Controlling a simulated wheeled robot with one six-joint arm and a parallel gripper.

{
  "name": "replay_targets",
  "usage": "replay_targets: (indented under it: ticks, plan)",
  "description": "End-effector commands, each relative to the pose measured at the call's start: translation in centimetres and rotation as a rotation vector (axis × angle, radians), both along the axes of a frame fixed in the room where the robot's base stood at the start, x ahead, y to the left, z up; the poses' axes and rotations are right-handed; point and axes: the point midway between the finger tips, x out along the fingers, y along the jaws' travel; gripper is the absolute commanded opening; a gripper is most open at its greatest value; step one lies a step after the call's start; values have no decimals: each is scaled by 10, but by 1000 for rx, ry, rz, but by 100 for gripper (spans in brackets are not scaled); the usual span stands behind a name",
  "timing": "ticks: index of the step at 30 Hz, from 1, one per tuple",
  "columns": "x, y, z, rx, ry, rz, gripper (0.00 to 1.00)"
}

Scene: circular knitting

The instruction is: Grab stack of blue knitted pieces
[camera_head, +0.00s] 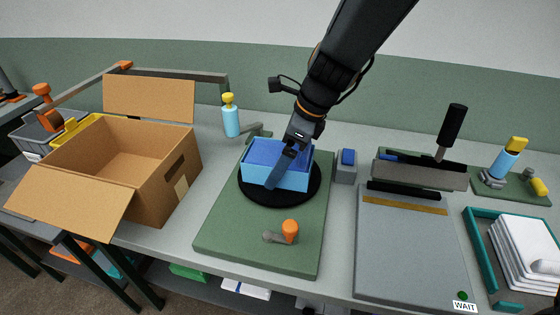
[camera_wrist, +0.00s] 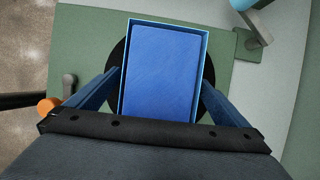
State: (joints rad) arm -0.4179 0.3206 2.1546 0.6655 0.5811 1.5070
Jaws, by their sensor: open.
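The stack of blue knitted pieces (camera_head: 262,152) sits inside a lighter blue open-topped box (camera_head: 258,175) on a round black disc (camera_head: 304,191). In the wrist view, the stack's flat top (camera_wrist: 163,75) fills the box, framed by its thin light-blue rim (camera_wrist: 206,70). My gripper (camera_head: 271,184) comes down over the box in the head view, with one blue finger in front of it. In the wrist view, my gripper (camera_wrist: 160,78) is open, with one finger on each side of the box. Nothing is held. Whether the fingers touch the box walls, I cannot tell.
The disc rests on a green mat (camera_head: 225,231) with an orange-knobbed lever (camera_head: 289,231). An open cardboard box (camera_head: 120,175) stands left. A blue bottle (camera_head: 231,118) stands behind the mat. A grey press-like device (camera_head: 410,240) and a teal tray (camera_head: 484,265) of white sheets lie right.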

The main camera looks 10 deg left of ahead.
Motion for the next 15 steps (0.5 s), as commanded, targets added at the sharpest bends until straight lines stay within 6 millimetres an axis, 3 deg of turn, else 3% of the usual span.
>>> replay_targets:
  ticks: [10, 15]
  plan:
    - [1, 2, -7, 0, -1, -3, 100]
    - [1, 2, -7, 0, -1, -3, 71]
